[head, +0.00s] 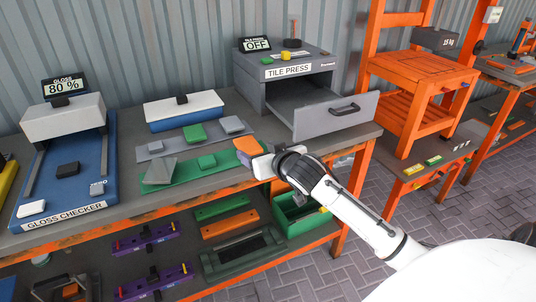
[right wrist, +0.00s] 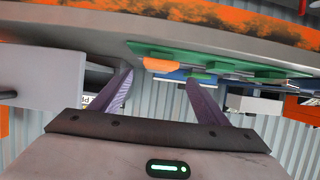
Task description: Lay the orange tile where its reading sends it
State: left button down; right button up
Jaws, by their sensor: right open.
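The orange tile (head: 248,146) lies at the right end of the green strip (head: 183,178) on the bench. In the right wrist view the tile (right wrist: 160,65) shows ahead, between the lines of the fingers. My right gripper (head: 262,165) is beside the tile at the bench's front edge; its fingers (right wrist: 160,78) are apart with nothing between them. The gloss checker (head: 70,165) at left shows GLOSS 80 % on its display (head: 64,86), with a dark block (head: 68,170) on its bed. The tile press (head: 285,85) has its drawer (head: 335,115) pulled out; its sign (head: 254,44) reads OFF. My left gripper is not seen.
The grey strip (head: 165,149) behind holds another green tile (head: 194,133) and grey tile (head: 232,124). A white-and-blue box (head: 184,110) stands behind. An orange rack (head: 418,85) stands right.

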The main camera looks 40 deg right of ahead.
jog(key=v, duration=0.6)
jog(key=s+a+f+n+g+y, duration=0.1)
jog(key=s+a+f, duration=0.4)
jog(key=f, duration=0.4)
jog(key=s+a+f+n+g+y, duration=0.15)
jog(key=s+a+f, duration=0.3)
jog(key=f, duration=0.45)
jog(key=s+a+f+n+g+y, duration=0.2)
jog(key=s+a+f+y, duration=0.1)
jog(key=s+a+f, duration=0.8)
jog(key=s+a, duration=0.2)
jog(key=s, duration=0.2)
jog(key=shift+f, duration=0.2)
